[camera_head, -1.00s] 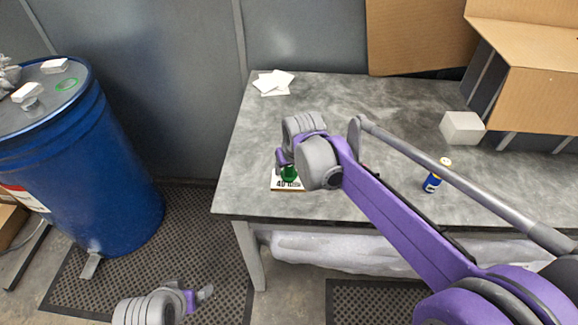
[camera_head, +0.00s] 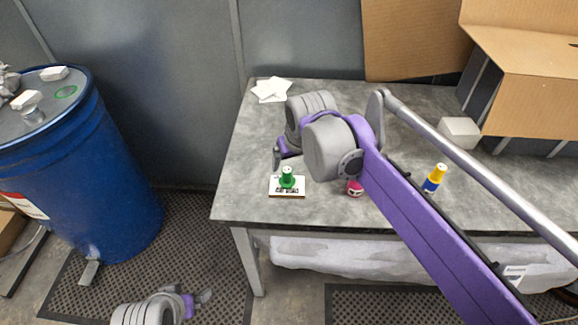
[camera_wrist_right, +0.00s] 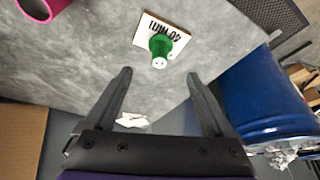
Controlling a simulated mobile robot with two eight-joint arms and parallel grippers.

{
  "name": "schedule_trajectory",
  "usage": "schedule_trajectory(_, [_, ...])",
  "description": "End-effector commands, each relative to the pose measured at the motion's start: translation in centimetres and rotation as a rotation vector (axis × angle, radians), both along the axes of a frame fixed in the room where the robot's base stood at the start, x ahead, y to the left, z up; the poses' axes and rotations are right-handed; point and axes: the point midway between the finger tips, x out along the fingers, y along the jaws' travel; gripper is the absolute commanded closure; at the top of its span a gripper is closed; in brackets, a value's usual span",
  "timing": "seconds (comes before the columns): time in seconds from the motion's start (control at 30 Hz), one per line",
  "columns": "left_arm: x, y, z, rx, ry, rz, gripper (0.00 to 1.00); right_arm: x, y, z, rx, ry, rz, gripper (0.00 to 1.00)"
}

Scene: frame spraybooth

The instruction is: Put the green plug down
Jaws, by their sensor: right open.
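The green plug (camera_head: 287,178) stands upright on a small white printed block (camera_head: 284,193) near the front left of the grey table. In the right wrist view the plug (camera_wrist_right: 162,45) and its block (camera_wrist_right: 145,30) lie beyond the fingertips. My right gripper (camera_head: 279,158) is open and empty, behind and above the plug, clear of it; in the wrist view its two fingers (camera_wrist_right: 159,77) are wide apart. My left gripper (camera_head: 203,297) is low at the bottom left, off the table; its finger opening is unclear.
A pink object (camera_head: 354,188) sits right of the plug, partly hidden by my right arm. A blue and yellow bottle (camera_head: 433,180) stands farther right. White sheets (camera_head: 271,90), a white block (camera_head: 459,131) and cardboard boxes (camera_head: 535,90) are at the back. A blue drum (camera_head: 110,190) stands left.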

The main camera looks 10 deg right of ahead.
Motion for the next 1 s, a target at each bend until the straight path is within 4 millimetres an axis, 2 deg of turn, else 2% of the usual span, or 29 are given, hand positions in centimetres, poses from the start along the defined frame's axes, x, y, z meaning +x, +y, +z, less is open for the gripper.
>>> schedule_trajectory(0.1, [0.0, 0.0, 0.2, 0.000, -0.001, 0.000, 0.07, -0.6, -0.1, 1.6, 0.000, 0.000, 0.000, 0.12])
schedule_trajectory(0.2, [0.1, 0.0, 0.2, 0.000, -0.001, 0.000, 0.07, -0.9, -0.1, 2.2, 0.000, 0.000, 0.000, 0.12])
schedule_trajectory(0.37, [0.1, 0.0, 0.2, 0.000, -0.001, 0.000, 0.07, -1.1, -0.2, 2.4, 0.000, 0.000, -0.001, 0.12])
schedule_trajectory(0.47, [0.1, 0.0, 0.2, 0.000, -0.001, 0.000, 0.07, -2.5, -1.0, 1.7, 0.000, -0.004, -0.012, 0.12])
schedule_trajectory(0.57, [0.1, 0.0, 0.2, 0.000, -0.001, 0.000, 0.07, -5.6, -2.5, 0.0, 0.002, -0.012, -0.036, 0.12])
schedule_trajectory(0.8, [0.0, 0.0, 0.2, 0.000, -0.001, 0.000, 0.07, -16.4, -6.4, -7.6, 0.004, -0.041, -0.115, 0.12])
schedule_trajectory(0.9, [0.0, 0.0, 0.2, 0.000, -0.001, 0.000, 0.07, -19.9, -7.3, -10.4, 0.004, -0.050, -0.139, 0.12])
schedule_trajectory(1.0, [0.1, 0.0, 0.2, 0.000, -0.001, 0.000, 0.07, -22.0, -7.7, -12.4, 0.004, -0.056, -0.153, 0.12])
